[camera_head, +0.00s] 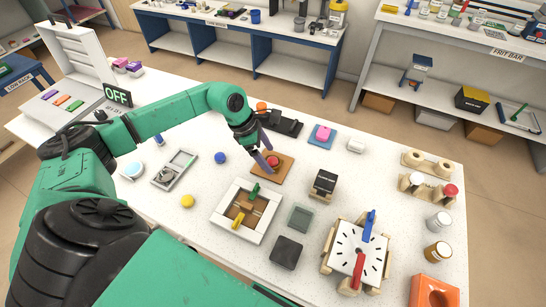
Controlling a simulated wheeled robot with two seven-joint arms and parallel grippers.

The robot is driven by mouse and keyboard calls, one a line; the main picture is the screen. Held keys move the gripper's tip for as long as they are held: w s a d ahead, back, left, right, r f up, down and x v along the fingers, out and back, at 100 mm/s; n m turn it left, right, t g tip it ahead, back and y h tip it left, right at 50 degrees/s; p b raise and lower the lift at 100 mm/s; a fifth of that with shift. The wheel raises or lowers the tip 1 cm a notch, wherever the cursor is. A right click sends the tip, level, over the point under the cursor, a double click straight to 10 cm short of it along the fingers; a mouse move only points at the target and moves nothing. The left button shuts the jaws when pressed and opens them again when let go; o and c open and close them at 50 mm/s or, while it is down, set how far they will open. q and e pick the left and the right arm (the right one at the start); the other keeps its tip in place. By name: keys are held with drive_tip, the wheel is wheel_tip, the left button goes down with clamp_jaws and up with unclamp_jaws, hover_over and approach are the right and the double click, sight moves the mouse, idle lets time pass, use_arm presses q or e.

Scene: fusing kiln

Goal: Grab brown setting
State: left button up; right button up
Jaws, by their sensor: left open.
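A brown square setting (284,174) lies flat on the white table near the middle. A small red round piece (273,160) sits on it. My left gripper (265,152) reaches down from the upper left over the brown setting, its two purplish fingers apart. The fingertips are close to the red piece and partly hide the setting's left side. I cannot tell whether they touch anything. My right gripper is out of the picture.
A white square frame (221,211) with green and yellow handles stands just in front. A blue square with a pink piece (322,133) lies behind right. A dark block (325,182) and a dial board (345,240) stand to the right. Jars line the right side.

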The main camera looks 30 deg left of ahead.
use_arm(q)
drive_tip(key=shift+d+f, duration=0.25)
drive_tip(key=shift+f, duration=0.4)
drive_tip(key=c, duration=1.3)
drive_tip(key=shift+r, duration=0.1)
